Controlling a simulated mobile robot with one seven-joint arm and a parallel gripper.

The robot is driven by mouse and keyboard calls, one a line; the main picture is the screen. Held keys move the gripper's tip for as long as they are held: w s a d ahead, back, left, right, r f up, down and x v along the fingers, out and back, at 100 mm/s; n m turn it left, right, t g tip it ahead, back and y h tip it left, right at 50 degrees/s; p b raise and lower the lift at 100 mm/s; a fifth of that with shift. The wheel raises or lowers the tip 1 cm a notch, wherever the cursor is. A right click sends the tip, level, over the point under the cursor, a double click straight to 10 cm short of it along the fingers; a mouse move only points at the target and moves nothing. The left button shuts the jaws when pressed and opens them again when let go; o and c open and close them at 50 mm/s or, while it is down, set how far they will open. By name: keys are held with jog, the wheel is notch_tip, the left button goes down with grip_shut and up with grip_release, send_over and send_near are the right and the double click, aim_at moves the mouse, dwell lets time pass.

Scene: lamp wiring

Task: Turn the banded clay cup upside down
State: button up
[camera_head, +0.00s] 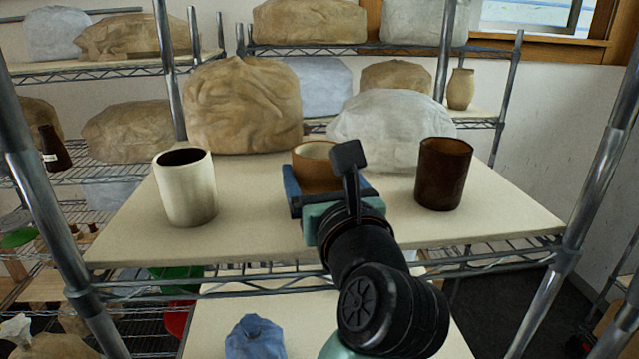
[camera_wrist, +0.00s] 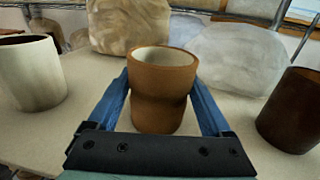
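The banded clay cup (camera_head: 314,168) is orange-brown with a pale inside. It stands upright, mouth up, in the middle of the shelf board. In the wrist view the cup (camera_wrist: 162,92) shows between the two blue fingers, its side narrowing at a waist. My gripper (camera_head: 330,190) has one finger on each side of the cup, close against its wall. In the wrist view the fingers of my gripper (camera_wrist: 161,85) are set wide apart. I cannot tell whether they press on the cup or leave a thin gap.
A cream cup (camera_head: 187,190) stands to the left and a dark brown cup (camera_head: 443,175) to the right, both clear of my gripper. Wrapped bundles (camera_head: 243,105) (camera_head: 392,128) stand behind. Metal posts (camera_head: 600,160) flank the board (camera_head: 250,235). Its front is mostly bare.

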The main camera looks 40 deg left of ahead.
jog(key=c, duration=0.8)
jog(key=shift+r, duration=0.2)
notch_tip(320, 180, up, 10)
jog(key=shift+f+b, duration=0.15)
jog(key=shift+b, duration=0.8)
